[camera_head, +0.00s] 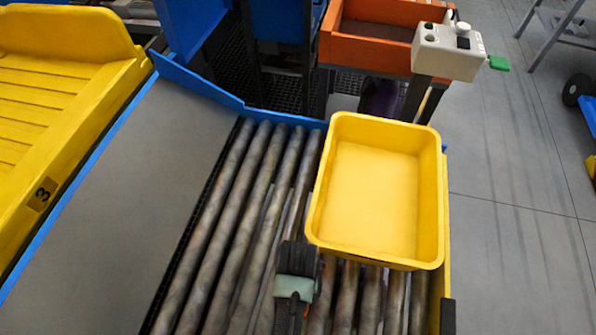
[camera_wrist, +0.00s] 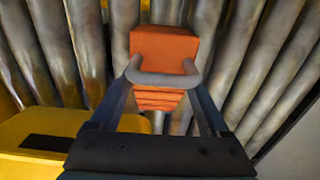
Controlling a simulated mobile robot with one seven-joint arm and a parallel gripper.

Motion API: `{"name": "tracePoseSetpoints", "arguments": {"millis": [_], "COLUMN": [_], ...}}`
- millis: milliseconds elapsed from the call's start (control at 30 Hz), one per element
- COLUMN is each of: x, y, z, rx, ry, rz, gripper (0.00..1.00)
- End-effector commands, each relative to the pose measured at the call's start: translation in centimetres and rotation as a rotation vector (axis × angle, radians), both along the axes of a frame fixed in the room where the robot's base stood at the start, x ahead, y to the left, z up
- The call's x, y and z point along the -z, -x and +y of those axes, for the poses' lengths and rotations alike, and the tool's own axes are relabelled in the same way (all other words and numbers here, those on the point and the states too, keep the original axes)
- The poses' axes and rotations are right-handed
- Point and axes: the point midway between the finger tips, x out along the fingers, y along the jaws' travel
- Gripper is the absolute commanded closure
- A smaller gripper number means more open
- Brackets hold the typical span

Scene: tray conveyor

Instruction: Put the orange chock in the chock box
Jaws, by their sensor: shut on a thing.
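The orange chock (camera_wrist: 165,45) is in the wrist view, between the two fingers of my gripper (camera_wrist: 165,75), which is shut on it. Its lower part shows stepped ridges, and grey rollers lie behind it. In the head view my gripper (camera_head: 294,287) shows as a dark and pale green shape over the rollers, just left of and below the yellow tray's near corner. The chock is hidden there. An orange open box (camera_head: 369,54) stands beyond the conveyor at the top; I cannot tell for sure that it is the chock box.
An empty yellow tray (camera_head: 434,215) sits on the roller conveyor (camera_head: 235,205). A grey control box (camera_head: 447,52) stands on a post in front of the orange box. A yellow slatted bin (camera_head: 60,110) is at the left. Grey floor is open at the right.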

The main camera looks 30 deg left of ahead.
Motion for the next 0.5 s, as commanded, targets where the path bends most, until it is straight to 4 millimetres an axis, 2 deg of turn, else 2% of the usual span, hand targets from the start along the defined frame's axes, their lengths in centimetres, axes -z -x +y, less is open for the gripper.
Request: {"name": "tracePoseSetpoints", "arguments": {"millis": [333,367,433,467,500], "x": [0.22,0.28,0.24,0.24,0.24], "y": [-0.10,-0.03,-0.03,-0.02,-0.02], "z": [0.05,0.02,0.02,0.01,0.01], "rx": [0.000,0.000,0.000,0.000,0.000], "ry": [-0.002,0.000,0.000,0.000,0.000], "rz": [-0.002,0.000,0.000,0.000,0.000], "gripper": [1.00,0.17,0.04,0.00,0.00]}}
